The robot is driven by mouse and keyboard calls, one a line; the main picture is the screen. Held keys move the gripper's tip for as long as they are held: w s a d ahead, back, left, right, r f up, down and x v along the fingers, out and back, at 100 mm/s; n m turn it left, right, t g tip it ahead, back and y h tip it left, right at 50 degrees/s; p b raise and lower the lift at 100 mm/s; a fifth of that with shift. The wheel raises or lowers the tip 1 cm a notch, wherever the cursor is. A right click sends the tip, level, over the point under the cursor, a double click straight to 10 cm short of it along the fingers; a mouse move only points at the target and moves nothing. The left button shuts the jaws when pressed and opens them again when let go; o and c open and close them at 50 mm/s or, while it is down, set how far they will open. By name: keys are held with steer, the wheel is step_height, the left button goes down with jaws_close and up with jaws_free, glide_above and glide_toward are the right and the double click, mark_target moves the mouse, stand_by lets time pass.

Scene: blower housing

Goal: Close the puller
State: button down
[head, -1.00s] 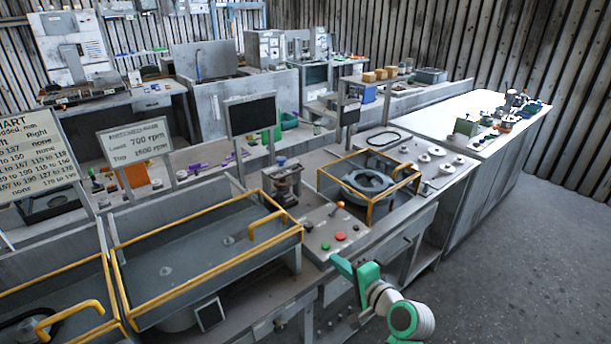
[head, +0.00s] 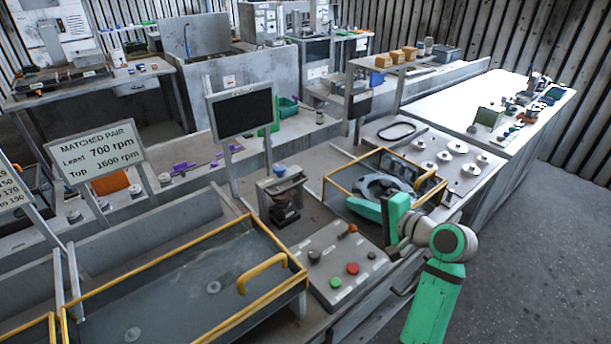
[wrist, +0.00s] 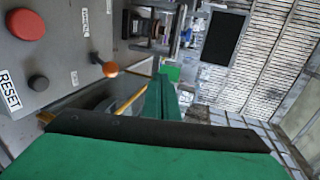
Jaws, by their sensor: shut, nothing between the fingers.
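No part that I can read is labelled as the puller. A yellow-framed guard box (head: 338,183) stands on the bench around a grey round part (head: 378,182); a yellow handle bar is at its right. A small press-like device with a blue top (head: 284,200) stands left of it. My gripper (head: 362,208) is shut and empty; its green fingers overlap the front of the guard box in the head view, and I cannot tell whether they touch it. In the wrist view my gripper (wrist: 160,95) points towards a yellow bar (wrist: 132,101).
A control panel (head: 325,252) with red, green and dark buttons and an orange-knobbed lever lies left of my gripper. A large yellow-railed tray (head: 170,285) fills the front left. A monitor (head: 242,113) stands behind. The floor (head: 545,270) at right is clear.

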steer(key=r+x, duration=0.2)
steer(key=x, duration=1.4)
steer(key=a+r+x, duration=0.1)
steer(key=r+x, duration=0.1)
steer(key=x, duration=1.5)
steer(key=shift+w+a+r, duration=0.2)
steer(key=shift+w, duration=0.2)
steer(key=shift+r, duration=0.1)
